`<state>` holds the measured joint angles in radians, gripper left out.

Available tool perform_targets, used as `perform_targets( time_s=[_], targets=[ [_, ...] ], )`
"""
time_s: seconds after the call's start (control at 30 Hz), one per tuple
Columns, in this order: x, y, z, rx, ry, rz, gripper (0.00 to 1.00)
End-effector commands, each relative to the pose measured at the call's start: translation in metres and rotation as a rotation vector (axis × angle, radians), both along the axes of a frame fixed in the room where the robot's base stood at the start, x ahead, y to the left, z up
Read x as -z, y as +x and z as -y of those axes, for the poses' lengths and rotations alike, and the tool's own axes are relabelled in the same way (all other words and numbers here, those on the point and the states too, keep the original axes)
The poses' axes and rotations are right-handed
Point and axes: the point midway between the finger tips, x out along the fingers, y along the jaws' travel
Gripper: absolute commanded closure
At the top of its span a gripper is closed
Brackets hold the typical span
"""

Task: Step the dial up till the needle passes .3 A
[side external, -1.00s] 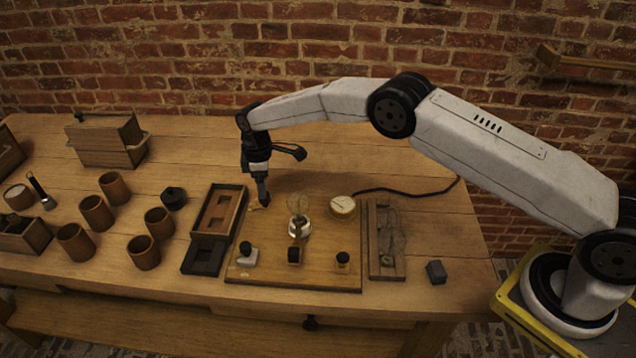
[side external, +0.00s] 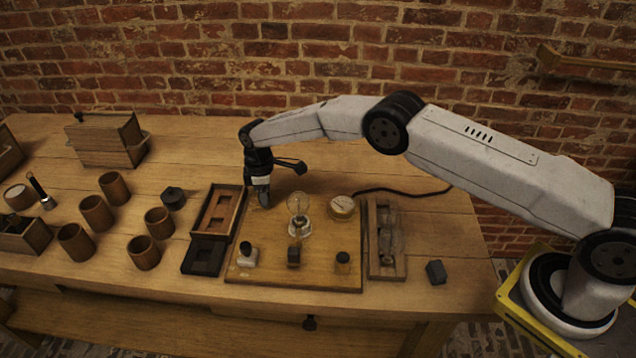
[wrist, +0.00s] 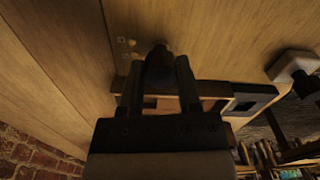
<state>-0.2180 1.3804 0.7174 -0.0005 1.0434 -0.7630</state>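My gripper (side external: 263,203) points down at the far left corner of the wooden board (side external: 318,270). In the wrist view its two fingers (wrist: 159,64) stand on either side of a dark round knob (wrist: 160,54), which looks like the dial. The knob nearly fills the gap; whether the fingers press on it I cannot tell. My gripper hides the knob in the side view. The round meter (side external: 342,207) with a pale face sits at the board's far right. Its needle is too small to read.
A bulb (side external: 298,208) stands on the board right of my gripper. An open wooden tray (side external: 239,213) lies close on the left. Several brown jars (side external: 95,213) stand farther left. A rack (side external: 373,262) lies right of the board. The table behind is clear.

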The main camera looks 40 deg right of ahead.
Motion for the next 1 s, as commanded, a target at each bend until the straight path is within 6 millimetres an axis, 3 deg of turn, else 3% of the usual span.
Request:
perform_targets(
  time_s=[0.47,1.0],
  targets=[
    [-0.0005,-0.0001,-0.0004,0.071,0.001,-0.001,1.0],
    [-0.0008,0.0001,-0.0007,0.414,0.0,0.0,1.0]
  ],
)
